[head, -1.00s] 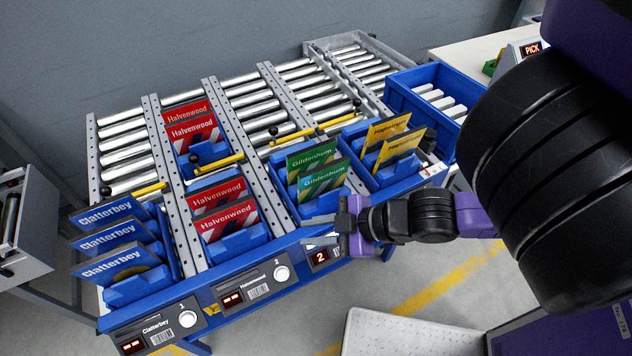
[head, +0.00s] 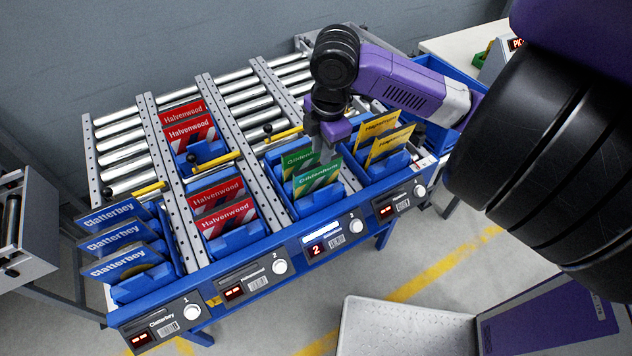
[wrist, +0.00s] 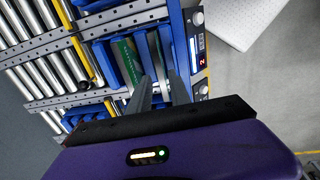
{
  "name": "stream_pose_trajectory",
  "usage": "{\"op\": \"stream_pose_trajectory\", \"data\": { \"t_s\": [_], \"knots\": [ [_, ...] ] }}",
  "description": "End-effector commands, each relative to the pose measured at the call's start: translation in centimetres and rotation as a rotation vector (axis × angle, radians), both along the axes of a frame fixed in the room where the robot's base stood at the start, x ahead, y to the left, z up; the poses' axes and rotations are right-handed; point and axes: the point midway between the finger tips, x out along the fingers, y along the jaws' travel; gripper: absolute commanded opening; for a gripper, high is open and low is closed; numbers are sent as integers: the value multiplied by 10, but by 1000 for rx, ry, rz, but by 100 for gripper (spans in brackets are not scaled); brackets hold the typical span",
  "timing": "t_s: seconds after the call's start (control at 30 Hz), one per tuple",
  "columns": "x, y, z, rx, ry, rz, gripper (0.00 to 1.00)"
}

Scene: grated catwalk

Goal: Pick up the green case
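Two green cases marked Gildenhum stand tilted in a blue bin (head: 310,208) in the third lane: a front case (head: 316,178) and a rear case (head: 297,163). My gripper (head: 325,150) points down over this bin, its fingers close to the front case's upper edge and partly hiding the rear case. In the wrist view, my gripper (wrist: 161,82) has its two fingers apart, reaching toward the cases; a green case (wrist: 124,62) shows left of the fingers. The fingertips' exact contact with the front case cannot be told.
Red cases (head: 224,218) stand in the lane to the left, and blue cases (head: 118,263) farther left. Yellow cases (head: 390,146) stand close on the right. Metal lane dividers (head: 182,185) separate the lanes. A pale tray (head: 405,328) lies in front, below.

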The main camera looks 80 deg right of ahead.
Motion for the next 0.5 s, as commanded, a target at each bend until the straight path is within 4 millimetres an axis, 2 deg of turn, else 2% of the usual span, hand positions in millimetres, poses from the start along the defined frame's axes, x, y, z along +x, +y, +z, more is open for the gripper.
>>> {"op": "stream_pose_trajectory", "data": {
  "t_s": [0.3,0.5],
  "knots": [
    [3,-4,-50,3,5,-1,24],
    [5,-6,-64,2,4,0,24]
  ]
}}
